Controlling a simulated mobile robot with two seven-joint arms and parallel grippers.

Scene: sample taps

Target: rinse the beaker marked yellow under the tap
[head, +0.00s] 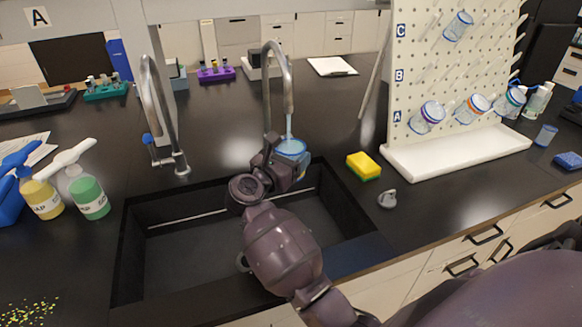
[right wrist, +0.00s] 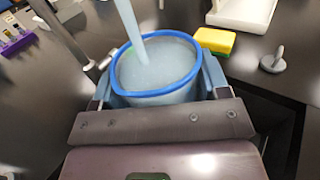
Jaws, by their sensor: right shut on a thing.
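My right gripper (head: 288,163) is shut on a clear beaker with a blue rim (head: 291,148), held upright over the back of the black sink (head: 134,247). The beaker is under the spout of the right tap (head: 287,85). A pale stream of water (head: 289,124) runs from that spout into it. In the right wrist view the beaker (right wrist: 160,98) sits between my fingers, and the stream (right wrist: 130,22) enters its mouth; pale liquid shows inside. I cannot make out a yellow mark on it. My left gripper is not in view.
A second tap (head: 150,100) stands left, with no water seen. A yellow-green sponge (head: 363,166) and a grey knob-like item (head: 387,199) lie right of the sink. A white pegboard (head: 430,75) holds several beakers. Soap bottles (head: 88,196) stand left.

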